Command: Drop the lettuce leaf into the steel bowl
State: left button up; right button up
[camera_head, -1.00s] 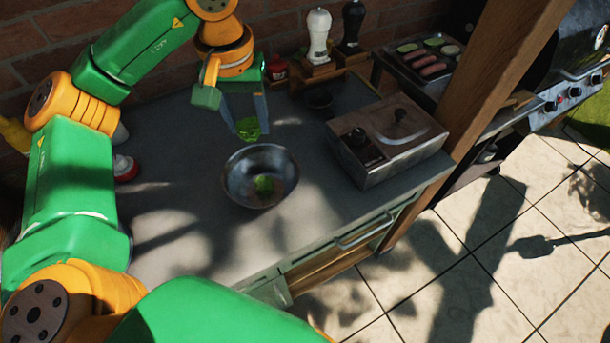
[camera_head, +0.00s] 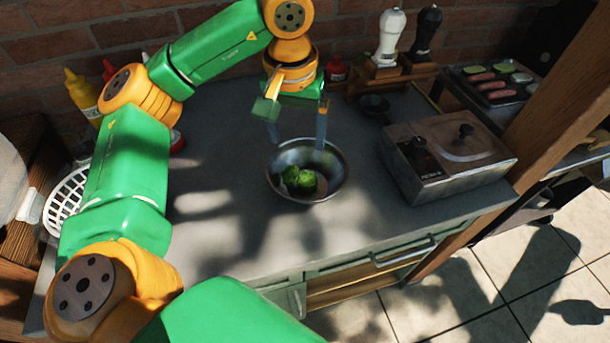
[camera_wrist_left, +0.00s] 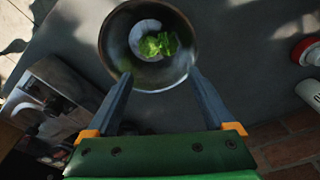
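The steel bowl (camera_head: 329,158) stands on the grey counter. Green lettuce (camera_head: 299,180) lies inside it; I cannot tell the separate leaves apart for sure. In the left wrist view the lettuce (camera_wrist_left: 158,44) sits near the bottom of the bowl (camera_wrist_left: 116,36). My left gripper (camera_head: 298,143) is open and empty just above the bowl's far side. Its two fingers are wide apart in the left wrist view (camera_wrist_left: 160,80), with nothing between them. My right gripper is not in view.
A metal box with a lid and knobs (camera_head: 440,175) stands right of the bowl. White (camera_head: 389,35) and dark (camera_head: 427,32) mills stand behind. A white basket (camera_head: 66,205) and yellow bottle (camera_head: 80,95) are at left. The counter in front of the bowl is clear.

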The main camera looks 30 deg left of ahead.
pick_arm(q)
notch_tip(320, 180, up, 7)
jog(key=p, duration=0.2)
jog(key=shift+s+d, duration=0.15)
jog(key=shift+s, duration=0.25)
